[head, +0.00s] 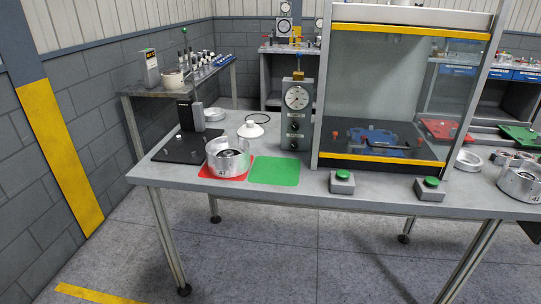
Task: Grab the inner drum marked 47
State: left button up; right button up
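A silver metal drum (214,163) stands upright on a red mat (205,173) near the front left of the grey workbench. A small dark mark on its front looks like 47. Its top is open and shows a dark round hub inside. A second similar silver drum (516,187) stands at the right end of the bench, partly cut by the frame edge. It has a small mark on its front that I cannot read surely. Neither of my grippers is in view.
A green mat (274,172) beside the red one is empty. Behind are a black plate stand (178,149), a white lamp-like cone (250,129) and a dial gauge box (296,117). A glazed press frame (400,90) and green-button boxes (342,184) stand to the right.

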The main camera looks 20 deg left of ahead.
aim_at(229, 166)
jog(key=i+j, duration=0.1)
jog(key=j, duration=0.3)
jog(key=i+j, duration=0.1)
jog(key=j, duration=0.3)
jog(key=i+j, duration=0.1)
jog(key=j, duration=0.3)
jog(key=i+j, duration=0.1)
jog(key=j, duration=0.25)
jog(key=i+j, duration=0.1)
jog(key=j, duration=0.3)
